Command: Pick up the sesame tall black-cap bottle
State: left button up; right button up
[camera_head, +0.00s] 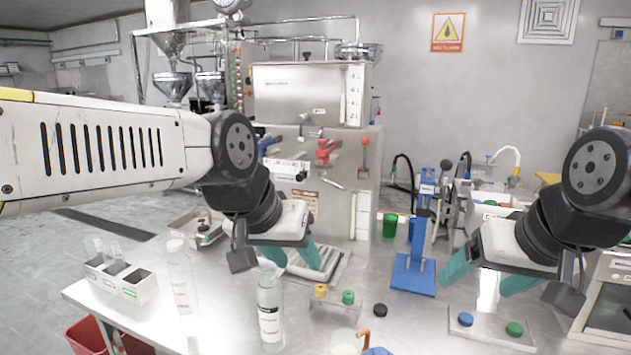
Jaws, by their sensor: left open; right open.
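A tall clear bottle (269,313) with a white label stands upright at the front centre of the table. Its label is too small to read, and I cannot make out a black cap on it. A second tall pale bottle (180,280) with a whitish cap stands to its left. I cannot tell which bottle is the sesame one. My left gripper (290,258) is open and empty, with its teal fingers above and behind the clear bottle in the picture. My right gripper (488,280) is open and empty above the right part of the table.
A white rack (122,283) stands at left. A clear stand with yellow and green caps (335,308) and a loose black cap (380,310) lie right of the clear bottle. A blue press (414,274) and a plate with blue and green caps (490,330) are further right.

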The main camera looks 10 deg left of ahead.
aim_at(269, 288)
jog(key=k+j, duration=0.2)
jog(key=j, duration=0.2)
jog(key=k+j+z, duration=0.15)
jog(key=j, duration=0.25)
jog(key=k+j, duration=0.3)
jog(key=k+j+z, duration=0.1)
jog(key=k+j, duration=0.15)
jog(key=j, duration=0.25)
